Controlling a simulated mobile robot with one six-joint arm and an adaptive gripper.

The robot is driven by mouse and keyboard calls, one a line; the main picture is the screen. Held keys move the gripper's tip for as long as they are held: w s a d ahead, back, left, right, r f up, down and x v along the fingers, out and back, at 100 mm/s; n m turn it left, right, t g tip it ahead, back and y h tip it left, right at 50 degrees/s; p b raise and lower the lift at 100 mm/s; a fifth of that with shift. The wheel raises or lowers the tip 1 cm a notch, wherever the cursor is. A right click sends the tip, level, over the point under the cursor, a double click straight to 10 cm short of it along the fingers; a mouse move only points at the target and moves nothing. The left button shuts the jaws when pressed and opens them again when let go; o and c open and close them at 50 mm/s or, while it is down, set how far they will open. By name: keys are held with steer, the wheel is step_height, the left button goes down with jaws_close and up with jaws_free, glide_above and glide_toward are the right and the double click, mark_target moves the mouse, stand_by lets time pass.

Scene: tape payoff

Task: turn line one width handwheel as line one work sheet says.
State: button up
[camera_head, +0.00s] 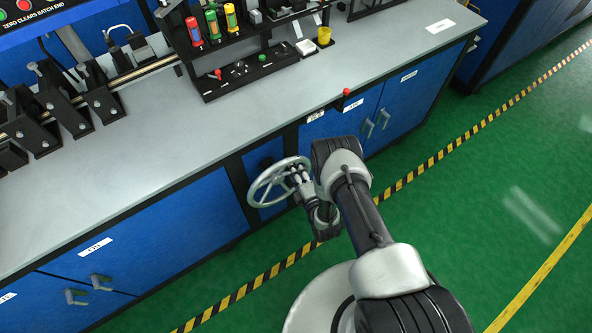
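A light grey spoked handwheel (273,181) stands out from the blue front of the bench, below the worktop edge. My gripper (298,176) is at the right side of the wheel, with its fingers at or over the rim and a spoke. From this angle I cannot tell whether the fingers are closed on the rim or only beside it. My arm comes in from the lower right and hides part of the bench front. A small white card (440,26) lies at the far right of the worktop; its text is too small to read.
The grey worktop (150,170) carries black roller brackets (60,105) at left and a black rack (250,75) with coloured bottles. A red knob (346,92) stands at the bench edge. Blue cupboards with handles (368,128) line the front. Green floor is free at right.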

steer(key=shift+o, duration=0.3)
steer(key=v, duration=1.2)
